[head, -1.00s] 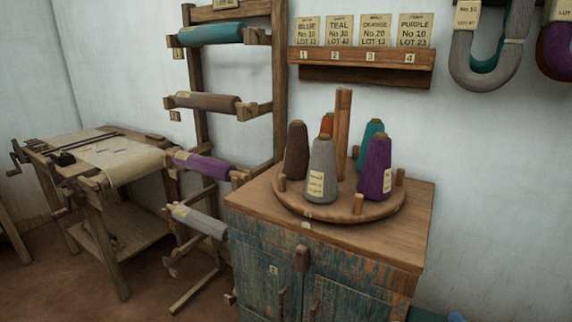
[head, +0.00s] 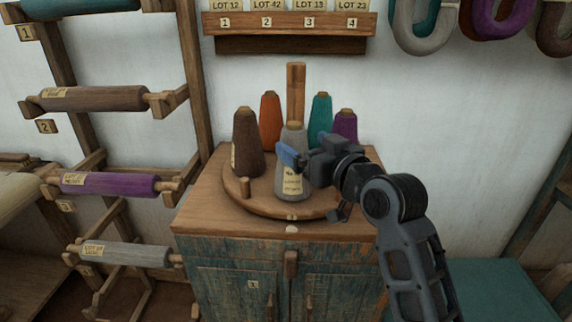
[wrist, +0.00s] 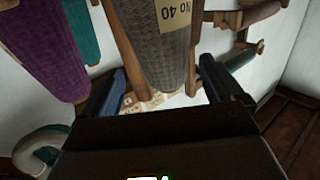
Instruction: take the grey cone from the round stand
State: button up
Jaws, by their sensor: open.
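The grey cone (head: 291,182), with a pale label, stands upright at the front of the round stand (head: 262,208). My gripper (head: 296,155) is at its upper part, reaching in from the right. One blue finger shows in front of the cone in the head view; the other is hidden. In the wrist view, the grey cone (wrist: 172,62) with its "No 40" label lies between the two open fingers of my gripper (wrist: 163,78). Gaps show on both sides, so the fingers do not appear to press on it.
A brown cone (head: 246,145), orange cone (head: 270,120), teal cone (head: 320,118) and purple cone (head: 345,124) share the stand around a wooden post (head: 296,85). The stand is on a worn blue cabinet (head: 235,280). A roller rack (head: 195,80) stands left.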

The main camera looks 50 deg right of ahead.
jog(key=x, duration=0.2)
jog(key=p+x, duration=0.1)
jog(key=x, duration=0.3)
jog(key=shift+a+f, duration=0.2)
jog(key=shift+a, duration=0.1)
jog(key=c, duration=1.6)
jog(key=shift+o, duration=0.2)
